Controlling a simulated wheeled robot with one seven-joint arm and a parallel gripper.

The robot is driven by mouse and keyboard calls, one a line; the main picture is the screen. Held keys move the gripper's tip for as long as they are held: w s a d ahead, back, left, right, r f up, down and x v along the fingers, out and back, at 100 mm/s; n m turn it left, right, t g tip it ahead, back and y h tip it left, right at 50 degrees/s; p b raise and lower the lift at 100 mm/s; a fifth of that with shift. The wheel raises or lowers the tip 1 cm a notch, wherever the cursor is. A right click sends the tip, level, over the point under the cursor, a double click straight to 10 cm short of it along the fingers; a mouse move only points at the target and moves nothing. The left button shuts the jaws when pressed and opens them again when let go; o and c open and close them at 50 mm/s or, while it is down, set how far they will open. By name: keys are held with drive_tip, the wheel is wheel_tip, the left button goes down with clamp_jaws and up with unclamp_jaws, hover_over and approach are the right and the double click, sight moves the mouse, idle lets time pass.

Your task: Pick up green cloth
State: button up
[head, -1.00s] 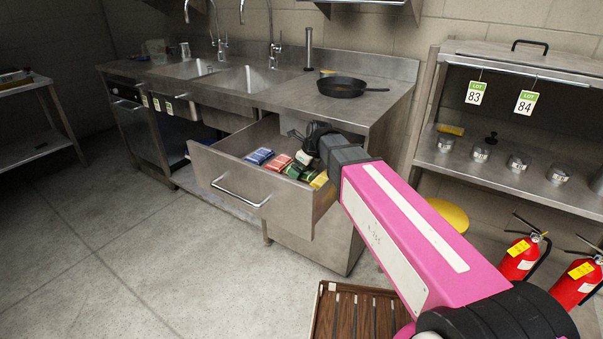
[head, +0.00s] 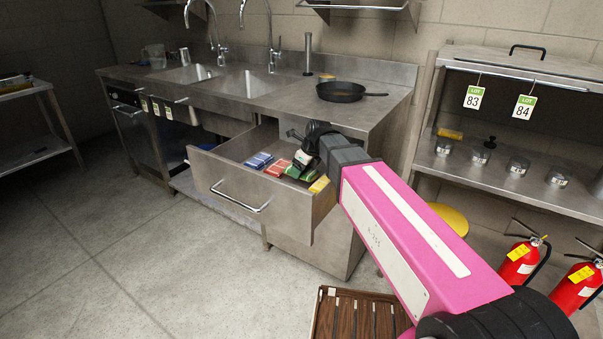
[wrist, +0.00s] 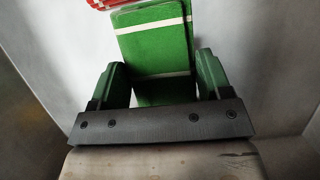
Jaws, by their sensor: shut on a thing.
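The green cloth (wrist: 155,45), folded with white stripes, lies between the two fingers of my gripper (wrist: 162,80) in the wrist view. The fingers are shut on it. In the head view my gripper (head: 306,158) reaches down into the open drawer (head: 240,196), and a bit of green (head: 292,172) shows beside it. The gripper and wrist hide much of the cloth there. I cannot tell whether the cloth is clear of the drawer bottom.
Blue (head: 258,160), red (head: 277,168) and yellow (head: 319,185) cloths lie in the drawer. The drawer walls stand close around my gripper. A black pan (head: 341,92) sits on the counter above. A slatted wooden item (head: 345,318) is on the floor in front.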

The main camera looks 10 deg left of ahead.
wheel_tip(320, 180, up, 3)
drive_tip(key=shift+s+f, duration=0.1)
drive_tip(key=shift+f, duration=0.1)
drive_tip(key=s+a+r, duration=0.5)
drive_tip(key=s+r, duration=0.1)
drive_tip(key=s, duration=0.4)
drive_tip(key=shift+a+r, duration=0.2)
drive_tip(key=shift+r, duration=0.1)
drive_tip(key=o, duration=0.3)
drive_tip(key=shift+c, duration=0.7)
